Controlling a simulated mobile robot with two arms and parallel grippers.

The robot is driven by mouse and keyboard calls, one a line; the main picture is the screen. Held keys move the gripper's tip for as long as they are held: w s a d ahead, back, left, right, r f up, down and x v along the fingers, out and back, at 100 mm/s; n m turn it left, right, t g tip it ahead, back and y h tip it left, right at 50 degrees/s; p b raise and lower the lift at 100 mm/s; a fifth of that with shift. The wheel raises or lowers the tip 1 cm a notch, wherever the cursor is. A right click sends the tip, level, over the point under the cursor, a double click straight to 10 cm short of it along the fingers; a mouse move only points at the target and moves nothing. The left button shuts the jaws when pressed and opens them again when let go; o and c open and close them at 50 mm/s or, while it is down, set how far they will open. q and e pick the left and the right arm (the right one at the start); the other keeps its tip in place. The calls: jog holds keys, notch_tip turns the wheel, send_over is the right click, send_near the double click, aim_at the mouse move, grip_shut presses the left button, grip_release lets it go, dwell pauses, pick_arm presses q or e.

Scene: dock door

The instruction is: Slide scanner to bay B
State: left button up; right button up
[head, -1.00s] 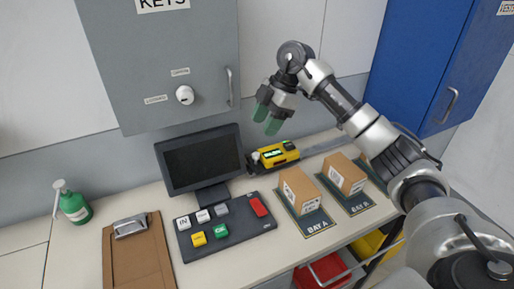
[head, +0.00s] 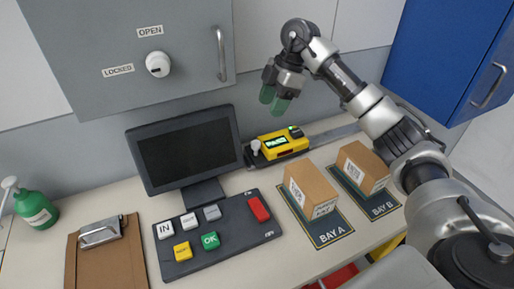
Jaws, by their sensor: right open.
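The yellow scanner (head: 283,144) sits on a grey rail (head: 335,134) at the back of the bench, with a lit green display and a pale knob at its left end. It stands behind the bay A mat (head: 332,232), left of the bay B mat (head: 381,209). A cardboard box (head: 308,190) stands on bay A and another box (head: 363,168) on bay B. My right gripper (head: 275,101) is open and empty, with green fingertips pointing down above the scanner, apart from it. My left gripper is not in view.
A monitor (head: 187,150) stands left of the scanner, with a dark button panel (head: 218,238) in front. A grey key cabinet (head: 140,50) and blue cabinet (head: 455,50) hang above.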

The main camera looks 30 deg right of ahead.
aim_at(256, 142)
jog(key=p+x, duration=0.2)
jog(key=x, duration=0.8)
jog(key=shift+w+f, duration=0.1)
jog(key=shift+f, duration=0.2)
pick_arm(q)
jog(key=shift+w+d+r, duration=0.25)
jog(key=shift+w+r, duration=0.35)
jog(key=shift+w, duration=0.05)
pick_arm(e)
jog(key=shift+a+f, duration=0.2)
jog(key=shift+f, duration=0.4)
grip_shut()
